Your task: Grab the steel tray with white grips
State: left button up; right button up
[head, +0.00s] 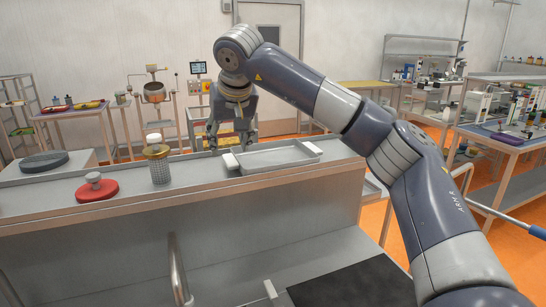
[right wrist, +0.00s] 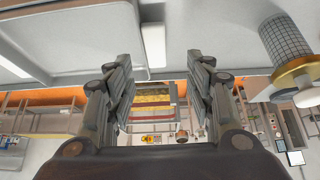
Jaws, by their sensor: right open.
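The steel tray (head: 277,157) lies on the grey counter in the head view, with a white grip at each end. Its left white grip (head: 230,161) is close to my right gripper (head: 229,148), which hangs fingers down over the counter. In the right wrist view the tray (right wrist: 75,28) fills the upper left, and the white grip (right wrist: 153,42) shows between the open fingers of my right gripper (right wrist: 158,62). The gripper holds nothing; whether a finger touches the grip cannot be told. My left gripper is not in view.
On the counter (head: 220,193), left of the tray, stand a mesh cylinder with a white top (head: 157,164), a red disc with a knob (head: 97,188) and a dark round disc (head: 44,162). The mesh cylinder also shows in the right wrist view (right wrist: 287,42). Workbenches (head: 500,137) stand right.

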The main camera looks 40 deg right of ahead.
aim_at(231, 159)
jog(key=f, duration=0.1)
jog(key=w+f+p, duration=0.1)
jog(key=f, duration=0.1)
jog(key=d+f+p, duration=0.1)
jog(key=shift+w+f, duration=0.15)
jog(key=shift+f, duration=0.05)
jog(key=shift+w+d+f, duration=0.15)
jog(key=shift+w+f, duration=0.1)
jog(key=shift+f, duration=0.15)
jog(key=shift+r, duration=0.1)
grip_shut()
